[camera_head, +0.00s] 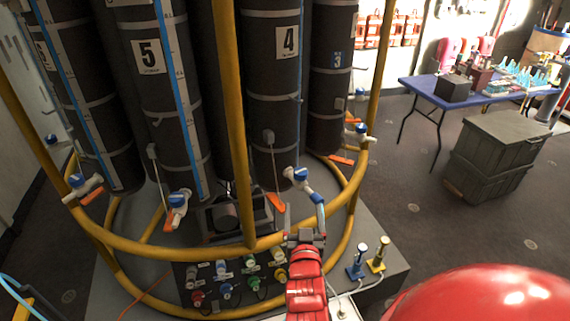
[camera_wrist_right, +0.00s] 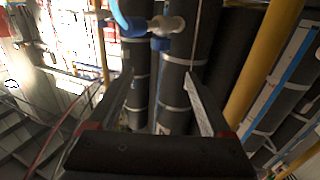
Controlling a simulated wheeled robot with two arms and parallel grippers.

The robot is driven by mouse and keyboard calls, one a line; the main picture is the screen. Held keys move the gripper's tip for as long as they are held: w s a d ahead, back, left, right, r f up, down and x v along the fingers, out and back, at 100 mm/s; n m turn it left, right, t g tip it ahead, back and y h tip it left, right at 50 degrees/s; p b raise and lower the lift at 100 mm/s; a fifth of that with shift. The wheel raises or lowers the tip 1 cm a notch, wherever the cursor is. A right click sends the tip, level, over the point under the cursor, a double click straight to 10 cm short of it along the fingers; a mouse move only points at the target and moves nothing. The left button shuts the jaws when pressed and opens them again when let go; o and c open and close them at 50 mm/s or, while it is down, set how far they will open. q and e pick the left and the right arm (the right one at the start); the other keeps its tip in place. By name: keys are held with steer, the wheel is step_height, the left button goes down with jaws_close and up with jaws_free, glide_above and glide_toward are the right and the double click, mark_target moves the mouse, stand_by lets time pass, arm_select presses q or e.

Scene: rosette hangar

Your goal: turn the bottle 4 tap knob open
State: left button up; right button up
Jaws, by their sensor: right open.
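Bottle 4 (camera_head: 287,80) is a tall black cylinder with a white "4" label. In front of its foot is a white tap with a blue knob (camera_head: 299,174), and a blue hose (camera_head: 320,212) hangs from it. My right gripper (camera_head: 305,235) reaches up from below, short of the tap. Its jaws (camera_wrist_right: 158,76) are apart with nothing between them. My left gripper is out of view.
A yellow tubular frame (camera_head: 190,250) rings the bottles, with an upright (camera_head: 232,120) left of the tap. Bottle 5's tap (camera_head: 177,205) stands to the left. A panel of coloured fittings (camera_head: 228,285) lies below. A blue table (camera_head: 420,86) and grey crates (camera_head: 490,155) stand right.

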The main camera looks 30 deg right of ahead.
steer(key=b, duration=0.8)
glide_toward(301, 173)
steer(key=p+x, duration=0.2)
steer(key=x, duration=0.8)
steer(key=shift+p, duration=0.3)
steer(key=shift+x, duration=0.75)
